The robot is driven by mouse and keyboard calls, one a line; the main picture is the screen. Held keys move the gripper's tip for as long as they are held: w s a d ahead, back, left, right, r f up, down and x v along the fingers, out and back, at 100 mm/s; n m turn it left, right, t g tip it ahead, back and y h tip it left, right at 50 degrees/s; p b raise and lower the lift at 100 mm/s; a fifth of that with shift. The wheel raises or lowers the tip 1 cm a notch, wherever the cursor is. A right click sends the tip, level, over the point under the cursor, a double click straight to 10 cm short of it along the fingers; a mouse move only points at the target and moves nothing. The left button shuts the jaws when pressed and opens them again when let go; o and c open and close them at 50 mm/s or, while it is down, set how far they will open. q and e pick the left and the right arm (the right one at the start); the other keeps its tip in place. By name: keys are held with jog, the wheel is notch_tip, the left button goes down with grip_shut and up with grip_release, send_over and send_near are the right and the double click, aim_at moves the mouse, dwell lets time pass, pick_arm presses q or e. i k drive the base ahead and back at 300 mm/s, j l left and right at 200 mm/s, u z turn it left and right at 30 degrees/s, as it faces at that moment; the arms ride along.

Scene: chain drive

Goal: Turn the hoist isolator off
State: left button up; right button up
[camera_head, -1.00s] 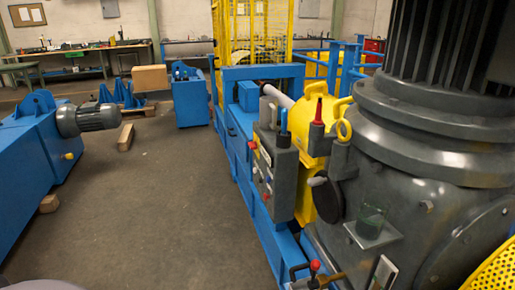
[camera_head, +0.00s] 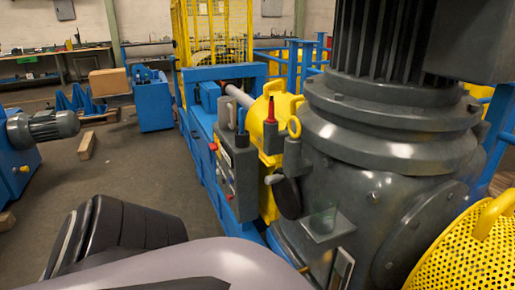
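A grey control box (camera_head: 240,180) with small knobs or buttons on its front stands on the blue machine frame, near the middle of the view. I cannot tell which part is the hoist isolator; no label is readable. A blue-topped item (camera_head: 241,127) and a red-topped item (camera_head: 269,115) stand upright at the top of the box. Parts of my arm, pale grey and black, fill the lower left and bottom centre, in front of the machine's base. Neither gripper's fingers show.
A large grey motor and gearbox (camera_head: 375,150) stands right of the box, with a yellow perforated guard (camera_head: 470,245) at the lower right. A blue machine with a grey motor (camera_head: 42,127) is at left. Open floor (camera_head: 120,170) lies between.

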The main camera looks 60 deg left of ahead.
aim_at(214, 146)
jog(key=z, duration=9.55)
